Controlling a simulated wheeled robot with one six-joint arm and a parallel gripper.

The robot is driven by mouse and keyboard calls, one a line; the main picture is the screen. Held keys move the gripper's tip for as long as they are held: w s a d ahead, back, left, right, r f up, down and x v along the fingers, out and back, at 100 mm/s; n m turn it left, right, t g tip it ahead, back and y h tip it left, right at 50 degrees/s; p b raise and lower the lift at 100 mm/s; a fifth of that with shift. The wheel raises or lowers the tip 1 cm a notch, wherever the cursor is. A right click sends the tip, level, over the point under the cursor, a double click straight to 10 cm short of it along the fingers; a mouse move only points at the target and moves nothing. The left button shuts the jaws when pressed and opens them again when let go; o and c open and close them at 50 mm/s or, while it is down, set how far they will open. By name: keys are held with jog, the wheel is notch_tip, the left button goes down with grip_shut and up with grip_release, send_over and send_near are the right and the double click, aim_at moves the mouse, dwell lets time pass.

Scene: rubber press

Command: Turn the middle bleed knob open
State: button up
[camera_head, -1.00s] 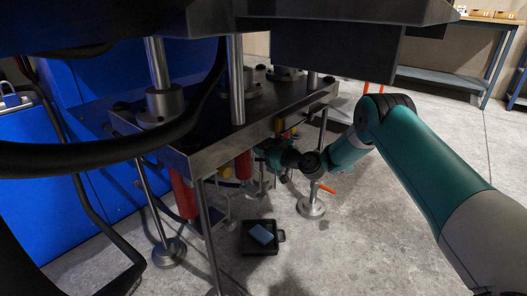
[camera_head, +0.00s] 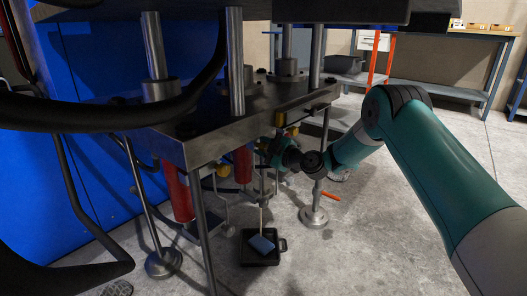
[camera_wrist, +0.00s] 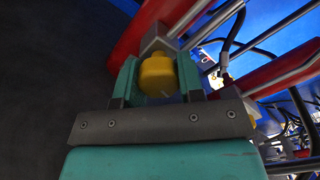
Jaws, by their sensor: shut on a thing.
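In the wrist view a round yellow knob (camera_wrist: 157,76) sits on a grey metal block (camera_wrist: 160,38) beside a red cylinder. My gripper (camera_wrist: 158,85) has its two teal fingers on either side of the knob and is shut on it. In the head view my gripper (camera_head: 273,150) reaches in from the right under the edge of the steel press table; the knob it holds is hard to make out there. Another yellow knob (camera_head: 223,171) shows lower left, and a yellow part (camera_head: 280,118) hangs under the table edge. The knob's turn angle cannot be told.
The steel table (camera_head: 235,125) lies just above my gripper. Red cylinders (camera_head: 178,192) hang below it among steel legs and thin pipes. A black tray (camera_head: 258,258) with a blue block stands on the floor. The floor at right is clear.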

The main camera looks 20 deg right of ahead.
jog(key=shift+f, duration=0.15)
jog(key=o, duration=0.9)
jog(key=shift+s, duration=0.1)
jog(key=b+v, duration=0.4)
jog(key=v, duration=1.3)
jog(key=shift+d+b, duration=0.15)
jog(key=shift+b, duration=0.2)
jog(key=shift+s, duration=0.1)
